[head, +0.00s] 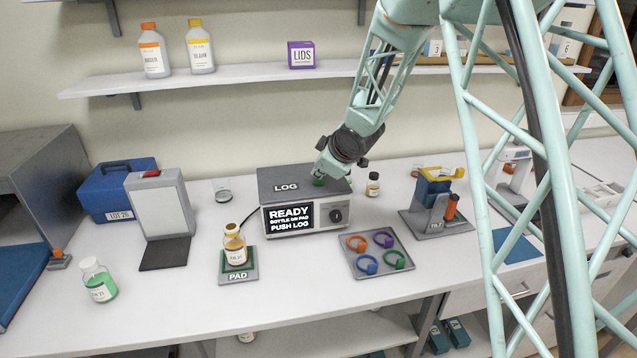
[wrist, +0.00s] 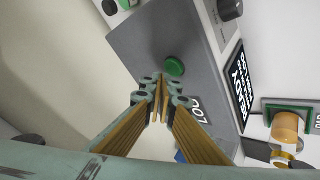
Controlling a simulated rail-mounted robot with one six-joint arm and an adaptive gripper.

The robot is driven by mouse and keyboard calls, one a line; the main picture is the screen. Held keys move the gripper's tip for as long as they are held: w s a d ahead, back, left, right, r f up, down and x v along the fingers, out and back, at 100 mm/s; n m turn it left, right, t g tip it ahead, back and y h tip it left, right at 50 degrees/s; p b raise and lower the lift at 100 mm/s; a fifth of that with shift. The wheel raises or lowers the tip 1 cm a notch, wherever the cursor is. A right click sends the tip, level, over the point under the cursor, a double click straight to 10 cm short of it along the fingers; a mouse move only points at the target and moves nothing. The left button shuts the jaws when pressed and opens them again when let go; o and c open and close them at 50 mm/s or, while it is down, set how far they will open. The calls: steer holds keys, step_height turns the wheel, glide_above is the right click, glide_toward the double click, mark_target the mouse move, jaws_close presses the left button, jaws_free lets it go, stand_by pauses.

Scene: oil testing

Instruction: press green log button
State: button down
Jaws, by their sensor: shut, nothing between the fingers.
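The grey LOG box (head: 285,188) stands on the bench. Its front screen (head: 290,217) reads "READY, BOTTLE ON PAD, PUSH LOG". The green button (wrist: 174,66) is on the box's top, and only a sliver of it shows in the head view (head: 318,182). My gripper (wrist: 160,92) is shut and empty, above the box top. Its fingertips appear just beside the button in the wrist view; whether they touch anything, I cannot tell. A bottle with an amber body and yellow cap (head: 234,246) stands upright on the pad (head: 239,279) left of the box.
A tray (head: 379,267) with several coloured rings lies at the front right of the box. A small dark bottle (head: 373,185) stands behind right. A green bottle (head: 98,279) stands far left. A shelf (head: 240,75) runs above.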

mark_target(318, 183)
steer(key=shift+f+b, duration=0.75)
steer(key=shift+f, duration=0.15)
stand_by(1.9)
steer(key=shift+r, duration=0.15)
stand_by(0.3)
steer(key=shift+r+p, duration=0.75)
steer(key=shift+p, duration=0.1)
steer(key=shift+r+p, duration=2.4)
steer(key=shift+r, duration=0.15)
